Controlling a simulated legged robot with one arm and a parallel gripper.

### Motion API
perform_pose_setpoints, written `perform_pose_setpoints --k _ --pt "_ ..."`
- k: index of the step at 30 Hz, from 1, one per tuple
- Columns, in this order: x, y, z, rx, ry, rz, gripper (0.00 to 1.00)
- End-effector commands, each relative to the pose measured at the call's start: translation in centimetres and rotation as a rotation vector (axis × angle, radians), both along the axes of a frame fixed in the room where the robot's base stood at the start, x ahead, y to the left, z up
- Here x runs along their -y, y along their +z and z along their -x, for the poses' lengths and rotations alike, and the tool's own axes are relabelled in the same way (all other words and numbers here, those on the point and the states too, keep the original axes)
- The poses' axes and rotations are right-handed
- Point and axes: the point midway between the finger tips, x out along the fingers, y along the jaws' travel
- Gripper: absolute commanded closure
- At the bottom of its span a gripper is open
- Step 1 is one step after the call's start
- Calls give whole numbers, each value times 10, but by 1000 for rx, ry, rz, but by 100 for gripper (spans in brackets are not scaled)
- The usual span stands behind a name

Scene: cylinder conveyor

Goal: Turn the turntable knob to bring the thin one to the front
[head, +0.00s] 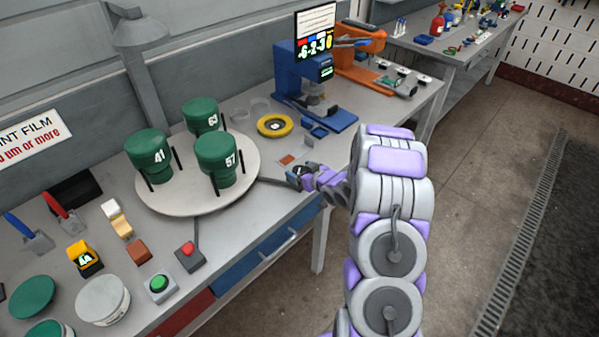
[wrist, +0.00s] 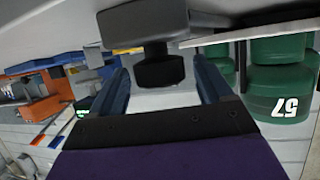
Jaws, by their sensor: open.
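A round pale turntable (head: 190,205) stands on the bench and carries three green lidded cylinders. Cylinder 41 (head: 148,152) is at the left, cylinder 63 (head: 201,115) at the back and cylinder 57 (head: 216,157) at the front right. In the head view they look alike in width; I cannot tell which is thin. A dark bar reaches from the turntable's right side to my gripper (head: 300,177) at the bench edge. In the wrist view, a dark knob (wrist: 160,68) lies between my open fingers, with gaps on both sides. Cylinder 57 also shows there (wrist: 284,95).
A green button box (head: 159,286) and a red button box (head: 189,253) sit in front of the turntable. A yellow ring (head: 274,125) and a blue device (head: 305,85) stand behind my gripper. The floor right of the bench is clear.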

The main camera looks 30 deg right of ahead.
Motion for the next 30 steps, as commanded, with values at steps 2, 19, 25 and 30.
perform_pose_setpoints --k 2,19,25,30 --pt "-2 -3 -5 0 1 -1 21" --pt "-2 -4 -10 1 0 0 40" --pt "-1 -4 -10 1 0 0 59" --pt "-1 -4 -10 1 -1 -1 72"
